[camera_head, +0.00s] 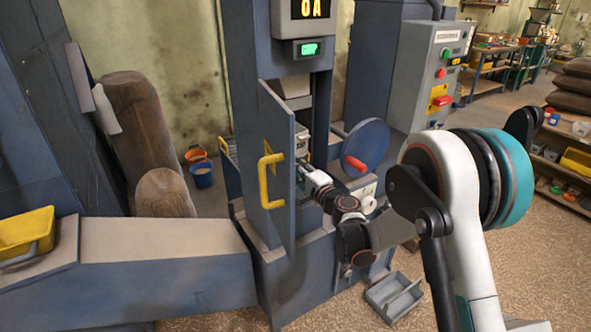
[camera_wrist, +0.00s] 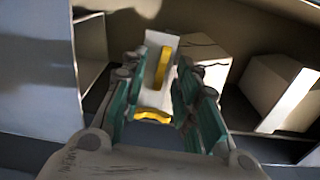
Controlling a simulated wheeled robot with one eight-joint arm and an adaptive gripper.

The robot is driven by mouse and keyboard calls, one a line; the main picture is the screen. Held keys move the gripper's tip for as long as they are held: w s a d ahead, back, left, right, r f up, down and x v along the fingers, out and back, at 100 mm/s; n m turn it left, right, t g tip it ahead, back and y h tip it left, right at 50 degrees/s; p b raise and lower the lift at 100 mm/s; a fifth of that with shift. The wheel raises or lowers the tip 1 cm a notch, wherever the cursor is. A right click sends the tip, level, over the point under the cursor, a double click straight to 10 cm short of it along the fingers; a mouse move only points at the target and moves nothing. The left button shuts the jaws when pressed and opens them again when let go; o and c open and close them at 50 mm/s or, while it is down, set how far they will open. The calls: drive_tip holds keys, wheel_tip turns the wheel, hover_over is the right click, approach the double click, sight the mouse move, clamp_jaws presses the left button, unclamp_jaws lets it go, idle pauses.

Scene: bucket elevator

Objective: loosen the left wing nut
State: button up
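My gripper (camera_wrist: 158,82) is open in the wrist view, with its two teal-padded fingers apart. Between them, farther ahead, is a pale block with an upright yellow bar-like piece (camera_wrist: 163,68). A second yellow piece (camera_wrist: 153,116), lying crosswise and slightly curved, shows below it. I cannot tell which of these, if either, is the left wing nut. No contact between the fingers and the yellow pieces is clear. In the head view, my arm reaches into the elevator housing behind the open blue door (camera_head: 277,160), and the door's edge partly hides the gripper.
The door has a yellow handle (camera_head: 270,180) and stands close to the left of my gripper. A round blue disc (camera_head: 365,146) with a red handle (camera_head: 356,163) is to the right. A grey control box (camera_head: 437,75) stands behind. A grey tray (camera_head: 394,297) lies on the floor.

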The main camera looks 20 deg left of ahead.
drive_tip(key=v, duration=1.2)
drive_tip(key=s+d+r+n+g+h, duration=0.2)
drive_tip(key=s+d+r+n+h, duration=0.35)
drive_tip(key=s+d+r, duration=0.65)
drive_tip(key=s+d+f+n+g+h, duration=0.1)
drive_tip(key=s+d+h, duration=0.3)
drive_tip(key=s+d, duration=0.6)
drive_tip(key=s+d+f+n+g+h, duration=0.1)
drive_tip(key=s+d+f+n+h, duration=0.1)
drive_tip(key=s+d, duration=0.8)
drive_tip(key=d+f+h, duration=0.1)
drive_tip(key=d+h, duration=0.1)
drive_tip(key=d, duration=0.1)
drive_tip(key=shift+s+d+g, duration=0.15)
drive_tip(key=shift+s+g, duration=0.1)
drive_tip(key=shift+g, duration=0.05)
